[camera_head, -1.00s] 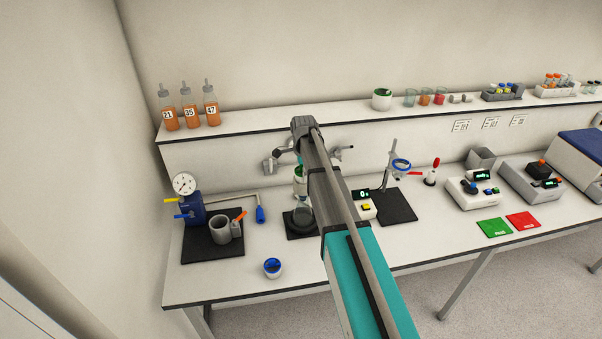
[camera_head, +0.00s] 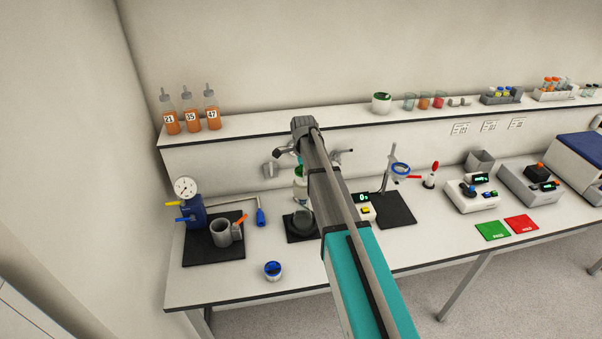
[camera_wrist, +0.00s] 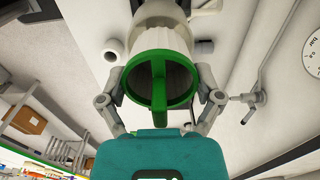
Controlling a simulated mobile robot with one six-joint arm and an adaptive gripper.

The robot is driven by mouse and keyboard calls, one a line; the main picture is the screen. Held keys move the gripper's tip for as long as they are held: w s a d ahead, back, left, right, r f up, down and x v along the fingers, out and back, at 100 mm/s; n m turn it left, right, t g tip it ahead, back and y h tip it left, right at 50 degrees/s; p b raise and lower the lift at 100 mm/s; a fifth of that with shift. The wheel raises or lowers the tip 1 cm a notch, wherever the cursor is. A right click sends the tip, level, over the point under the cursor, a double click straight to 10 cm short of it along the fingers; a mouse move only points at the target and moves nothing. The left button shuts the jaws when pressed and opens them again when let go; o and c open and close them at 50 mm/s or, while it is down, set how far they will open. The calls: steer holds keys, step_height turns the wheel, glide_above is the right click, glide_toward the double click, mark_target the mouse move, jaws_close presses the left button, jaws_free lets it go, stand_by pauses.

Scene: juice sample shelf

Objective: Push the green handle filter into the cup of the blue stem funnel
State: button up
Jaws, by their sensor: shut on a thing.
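The green handle filter (camera_wrist: 158,88) is a white ribbed cup with a green rim and a green bar across its mouth. In the wrist view it sits between the two fingers of my gripper (camera_wrist: 160,98), which is shut on its sides. In the head view the filter (camera_head: 299,173) is upright above a glass flask (camera_head: 302,217) on a black mat, partly covered by my arm. My gripper (camera_head: 313,154) shows there from behind. The blue stem funnel is not clearly visible; I cannot tell whether the filter touches its cup.
A gauge pump (camera_head: 192,202) and grey beaker stand left, a ring stand (camera_head: 398,172) right. Numbered bottles (camera_head: 190,112) and another green-rimmed white cup (camera_head: 381,103) stand on the shelf.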

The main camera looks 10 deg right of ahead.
steer(key=o, duration=0.7)
steer(key=shift+s, duration=0.5)
steer(key=shift+s+a+f+n+b, duration=0.15)
steer(key=shift+s+f+n+b, duration=2.75)
steer(key=shift+s, duration=1.8)
steer(key=shift+s+a+f+n+b, duration=0.2)
steer(key=shift+s+f+n+b, duration=2.7)
steer(key=shift+s, duration=1.75)
steer(key=shift+s+a+f+n+b, duration=0.15)
steer(key=shift+s+f+n+b, duration=2.7)
steer(key=shift+s, duration=1.85)
steer(key=shift+r+n+p, duration=0.35)
steer(key=shift+r, duration=0.05)
